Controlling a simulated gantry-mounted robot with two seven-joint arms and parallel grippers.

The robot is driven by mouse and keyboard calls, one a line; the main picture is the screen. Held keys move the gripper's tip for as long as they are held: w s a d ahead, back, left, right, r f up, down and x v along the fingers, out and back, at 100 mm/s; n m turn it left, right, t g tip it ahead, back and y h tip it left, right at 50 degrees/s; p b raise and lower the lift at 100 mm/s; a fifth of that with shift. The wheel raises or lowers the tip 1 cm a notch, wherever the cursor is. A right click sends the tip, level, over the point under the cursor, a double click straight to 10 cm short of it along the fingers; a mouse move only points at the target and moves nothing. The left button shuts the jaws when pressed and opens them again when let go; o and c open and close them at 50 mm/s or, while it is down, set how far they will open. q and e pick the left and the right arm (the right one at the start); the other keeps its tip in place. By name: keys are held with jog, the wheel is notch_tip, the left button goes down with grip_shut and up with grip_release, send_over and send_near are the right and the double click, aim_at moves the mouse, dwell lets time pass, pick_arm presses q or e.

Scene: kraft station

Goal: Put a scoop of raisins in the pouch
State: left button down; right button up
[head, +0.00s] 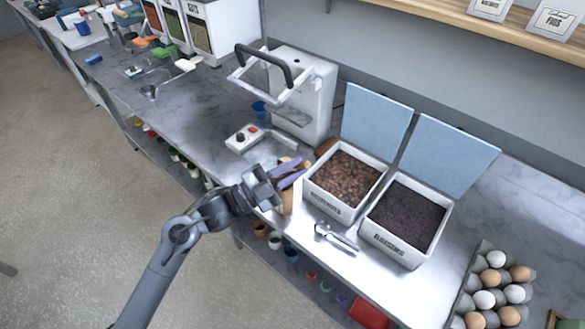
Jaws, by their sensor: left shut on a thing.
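The raisins bin (391,247) is a white box labelled RAISINS, full of dark raisins (408,216), with its blue lid (449,155) raised behind it. A metal scoop (335,236) lies on the counter in front of the bins, apart from them. My left gripper (268,188) is at the counter's front edge, left of the bins. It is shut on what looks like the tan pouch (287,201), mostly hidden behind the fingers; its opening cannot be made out. My right gripper is not in view.
A second open white bin (334,208) of brown nuts stands left of the raisins. Purple items (289,172) lie beside the gripper. A white press machine (308,100) and a control box (244,138) stand behind. An egg tray (468,305) is at the right.

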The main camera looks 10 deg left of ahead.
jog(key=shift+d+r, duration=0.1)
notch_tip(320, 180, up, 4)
jog(key=p, duration=0.4)
dwell(0.4)
